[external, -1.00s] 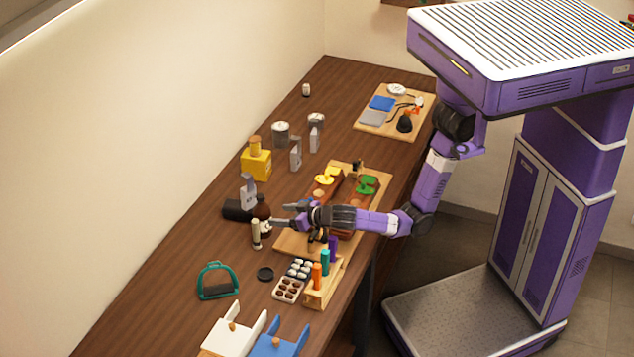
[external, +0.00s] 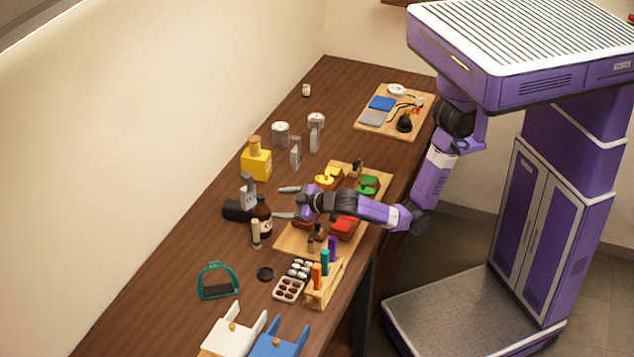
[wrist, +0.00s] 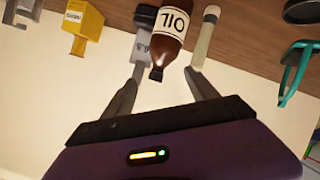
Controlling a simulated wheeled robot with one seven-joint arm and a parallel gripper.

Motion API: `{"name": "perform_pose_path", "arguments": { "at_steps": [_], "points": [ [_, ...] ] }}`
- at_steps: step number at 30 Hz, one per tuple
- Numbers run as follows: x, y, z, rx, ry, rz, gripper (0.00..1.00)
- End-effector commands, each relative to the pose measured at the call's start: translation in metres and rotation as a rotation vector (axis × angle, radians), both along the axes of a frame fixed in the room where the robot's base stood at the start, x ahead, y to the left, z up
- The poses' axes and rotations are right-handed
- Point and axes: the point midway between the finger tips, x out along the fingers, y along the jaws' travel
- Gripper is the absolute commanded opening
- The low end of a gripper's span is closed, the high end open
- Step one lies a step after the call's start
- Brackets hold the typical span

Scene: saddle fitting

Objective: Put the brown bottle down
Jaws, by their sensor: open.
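The brown bottle (external: 263,219) stands upright on the wooden table, with a dark body and a pale label. In the wrist view the bottle (wrist: 169,35) shows its OIL label, and its neck points towards my gripper. My gripper (external: 283,202) is open and empty, to the right of the bottle in the external view and apart from it. In the wrist view the two fingers of my gripper (wrist: 165,78) are spread wide, with the bottle's neck seen between them.
A pale slim tube (external: 256,234) stands close beside the bottle. A grey-topped item (external: 248,192) and a black roll (external: 236,210) are just behind it. A yellow container (external: 256,162) stands farther back. A wooden board (external: 290,239) with coloured pieces lies under my arm.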

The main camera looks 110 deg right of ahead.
Motion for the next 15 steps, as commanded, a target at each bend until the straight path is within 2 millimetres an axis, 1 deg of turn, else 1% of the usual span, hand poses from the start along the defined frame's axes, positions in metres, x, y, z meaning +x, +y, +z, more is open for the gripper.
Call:
{"name": "perform_pose_path", "arguments": {
  "at_steps": [6,15],
  "points": [
    [-0.0049,-0.002,0.0011,-0.283,0.333,0.228,0.68],
    [-0.0115,-0.0025,0.0005,-0.712,0.776,0.544,0.68]
  ]
}}
